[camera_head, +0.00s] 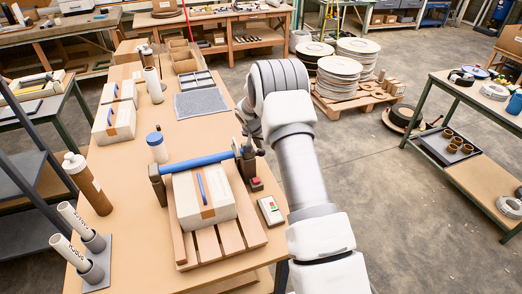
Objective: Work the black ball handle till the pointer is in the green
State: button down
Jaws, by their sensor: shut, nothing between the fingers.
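A blue bar (200,162) spans two dark brown posts, the left post (157,185) and the right post (247,166), over a taped carton. Small dark parts crowd the bar's right end; I cannot clearly pick out the black ball handle among them. My gripper (247,130) is a small dark shape below my wrist, just above that end, and partly hidden by my arm. Its fingers look shut and empty; contact cannot be told. A pale plate (270,210) with green and red marks lies right of the carton; no pointer can be made out.
The carton (205,198) sits on a slatted wooden base (218,243). A small box with a red button (257,184) is beside the right post.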

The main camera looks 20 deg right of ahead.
jog(key=shift+x, duration=0.85)
jog(key=shift+f, duration=0.15)
